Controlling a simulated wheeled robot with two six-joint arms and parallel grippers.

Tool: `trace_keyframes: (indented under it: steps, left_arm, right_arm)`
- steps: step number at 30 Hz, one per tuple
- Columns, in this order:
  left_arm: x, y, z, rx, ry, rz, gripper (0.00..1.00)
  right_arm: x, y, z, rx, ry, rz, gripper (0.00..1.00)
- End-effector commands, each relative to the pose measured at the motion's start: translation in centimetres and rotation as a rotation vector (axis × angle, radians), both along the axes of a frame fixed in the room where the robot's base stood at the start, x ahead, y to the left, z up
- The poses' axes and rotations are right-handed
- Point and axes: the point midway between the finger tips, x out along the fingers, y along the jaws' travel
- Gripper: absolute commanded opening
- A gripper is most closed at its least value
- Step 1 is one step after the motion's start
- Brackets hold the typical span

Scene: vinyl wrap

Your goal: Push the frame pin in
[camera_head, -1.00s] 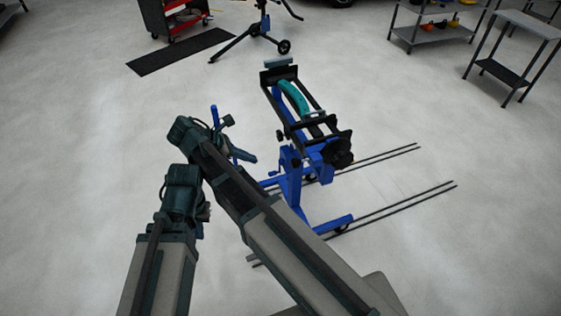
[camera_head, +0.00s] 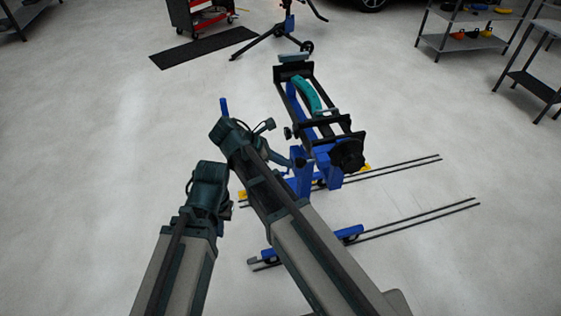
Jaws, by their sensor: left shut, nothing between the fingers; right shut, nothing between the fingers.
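A blue stand (camera_head: 330,171) carries a tilted black frame (camera_head: 322,125) with a teal curved piece (camera_head: 307,94) inside it. A round black part (camera_head: 348,155) sits at the frame's near end, and a small dark knob (camera_head: 288,132) is on its left side. I cannot tell which part is the frame pin. My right gripper (camera_head: 282,158) is at the end of the arm reaching up from the lower right; it is shut and empty, left of the frame's near end. My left gripper (camera_head: 225,213) is lower and further left, mostly hidden by its own wrist, shut and empty.
Long dark rails (camera_head: 415,217) lie on the floor right of the stand. A black mat (camera_head: 205,48), a red and black cart (camera_head: 205,18) and a blue tripod stand (camera_head: 288,30) are behind. Shelves (camera_head: 470,40) stand at the right.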

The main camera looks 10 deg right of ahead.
Motion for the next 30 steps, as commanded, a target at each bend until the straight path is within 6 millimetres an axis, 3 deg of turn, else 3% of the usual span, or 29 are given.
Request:
trace_keyframes:
  steps: [13,21,30]
  left_arm:
    - [0.0,0.0,0.0,0.000,0.000,0.000,0.00]
    - [0.0,0.0,0.0,0.000,0.000,0.000,0.00]
    - [0.0,0.0,0.0,0.000,0.000,0.000,0.00]
  right_arm:
    - [-0.1,-0.3,0.0,0.000,0.000,0.003,0.00]
    - [0.0,-3.4,0.0,0.000,-0.001,0.001,0.00]
    - [0.1,-3.6,0.1,-0.005,-0.001,0.001,0.00]
